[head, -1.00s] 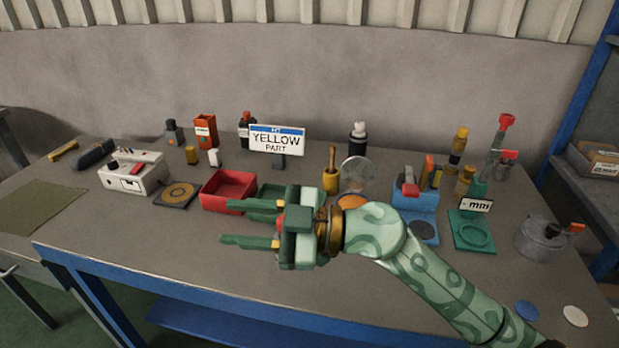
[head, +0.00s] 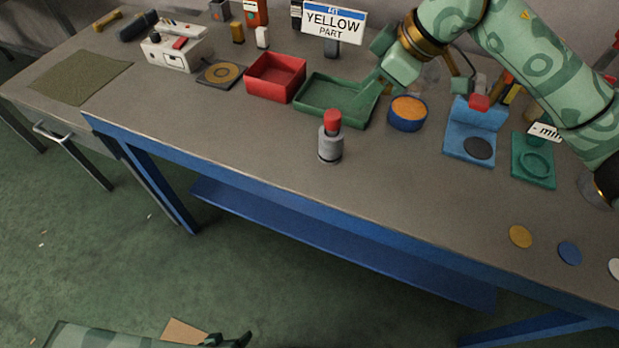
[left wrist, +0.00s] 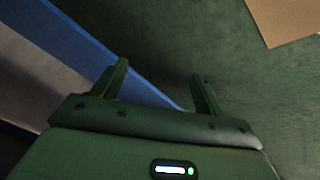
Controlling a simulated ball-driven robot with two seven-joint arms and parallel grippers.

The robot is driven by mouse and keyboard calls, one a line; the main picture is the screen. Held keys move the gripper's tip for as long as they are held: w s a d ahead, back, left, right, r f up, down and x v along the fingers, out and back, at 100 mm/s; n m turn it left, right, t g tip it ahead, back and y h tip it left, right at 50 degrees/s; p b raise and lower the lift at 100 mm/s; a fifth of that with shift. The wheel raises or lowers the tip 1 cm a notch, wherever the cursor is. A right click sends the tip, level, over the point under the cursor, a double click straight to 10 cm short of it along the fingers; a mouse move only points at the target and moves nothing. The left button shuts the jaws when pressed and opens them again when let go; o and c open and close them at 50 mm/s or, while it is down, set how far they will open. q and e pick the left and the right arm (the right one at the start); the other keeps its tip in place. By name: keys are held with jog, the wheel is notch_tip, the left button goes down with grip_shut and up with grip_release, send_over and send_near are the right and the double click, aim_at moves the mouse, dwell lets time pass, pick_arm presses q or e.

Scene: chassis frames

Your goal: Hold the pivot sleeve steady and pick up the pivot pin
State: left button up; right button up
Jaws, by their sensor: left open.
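A grey cylinder with a dark band (head: 330,148) and a red top (head: 332,121) stands upright on the bench near its front edge. The frames do not make clear which parts are the pivot sleeve and the pivot pin. My right gripper (head: 372,92) reaches down over the right side of a green tray (head: 318,112); its fingertips are hard to make out, and whether it holds anything is unclear. My left gripper (head: 232,340) is low, at the bottom edge of the head view, below bench height. In the left wrist view my left gripper (left wrist: 160,85) is open and empty.
A red bin (head: 275,97) stands left of the tray, a blue-rimmed orange disc (head: 407,112) right of it. Blue (head: 470,150) and green (head: 533,180) fixtures stand further right. A "YELLOW PART" sign (head: 333,20) is behind. The bench front around the grey cylinder is clear.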

aim_at(328, 150)
pick_arm(q)
jog(key=w+d+r+n+t+h, duration=0.1)
jog(key=w+d+r+n+t, duration=0.15)
jog(key=w+r+n, duration=0.4)
jog(key=w+d+r+n+t, duration=0.2)
jog(key=w+r+n+t, duration=0.2)
jog(key=w+r, duration=0.6)
jog(key=w+d+r+n+t+h, duration=0.1)
jog(key=w+d+r+n+t, duration=0.35)
jog(key=r, duration=0.65)
notch_tip(328, 150, up, 14)
jog(key=w+n+t+y, duration=0.1)
jog(key=w+n+y, duration=0.2)
jog(key=n, duration=1.1)
jog(key=s+d+r+n+g+h, duration=0.15)
jog(key=d+r+g, duration=0.3)
jog(key=d, duration=0.55)
jog(key=shift+g+h, duration=0.25)
jog(key=shift+h, duration=0.1)
jog(key=x, duration=1.5)
jog(key=shift+w+f, duration=0.15)
jog(key=shift+f, duration=0.25)
